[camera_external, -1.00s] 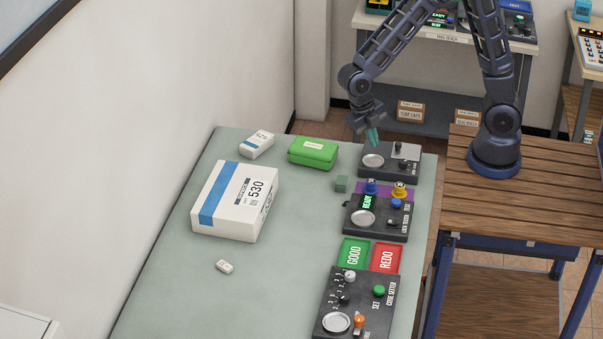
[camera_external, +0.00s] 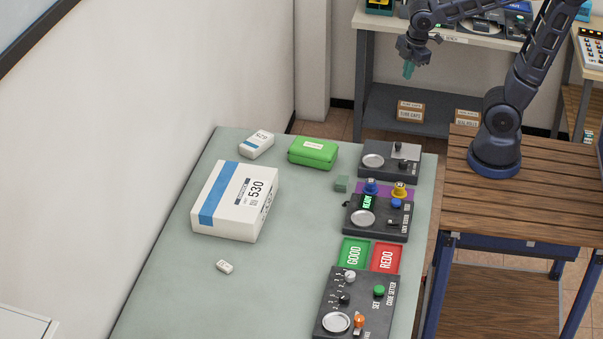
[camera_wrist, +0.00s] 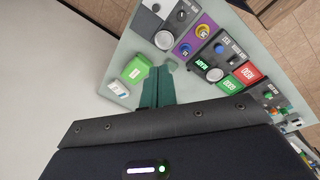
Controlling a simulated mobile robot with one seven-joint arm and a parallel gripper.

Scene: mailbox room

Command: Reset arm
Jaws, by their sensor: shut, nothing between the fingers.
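My gripper (camera_external: 409,70) is raised in the air above and beyond the far end of the grey-green table (camera_external: 300,235) in the external view. Its teal fingers point down, are shut and hold nothing. In the wrist view the shut teal fingers (camera_wrist: 158,86) show at the middle, with the table and its devices well below them. My arm stands on the wooden bench (camera_external: 530,195) at the right, with its elbow raised.
A shelf bench (camera_external: 440,103) stands behind.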

